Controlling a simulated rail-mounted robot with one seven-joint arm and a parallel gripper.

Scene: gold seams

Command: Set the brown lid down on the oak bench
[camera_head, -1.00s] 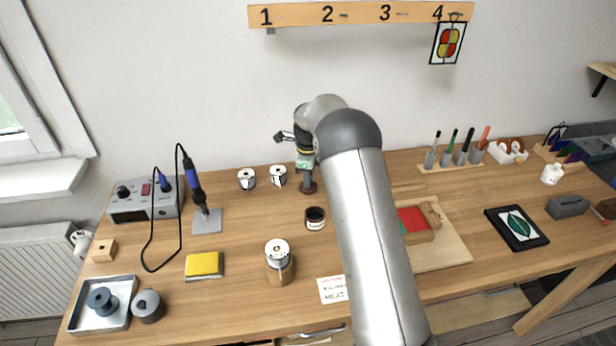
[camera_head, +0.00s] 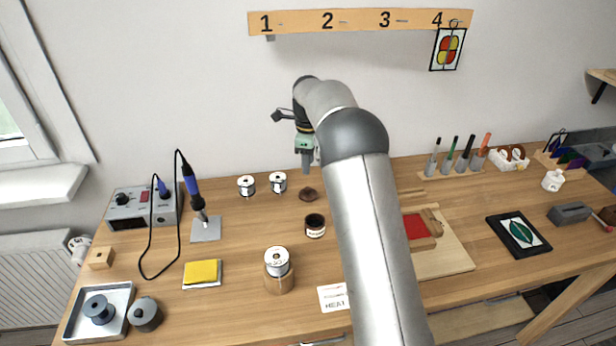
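The brown lid (camera_head: 309,194) lies on the oak bench (camera_head: 240,235), behind a small open dark jar (camera_head: 315,226) with a pale label. My gripper (camera_head: 306,170) is above the lid, with a gap between its fingertips and the lid. Nothing shows hanging from it. The fingers are small and seen edge-on, so their opening is hidden from this view.
White-topped tins (camera_head: 247,186) stand left of the lid. A spool in a wooden holder (camera_head: 278,275) stands nearer the front. A soldering iron (camera_head: 193,185) rises at left. A board with a red panel (camera_head: 440,250) lies right, partly behind my arm.

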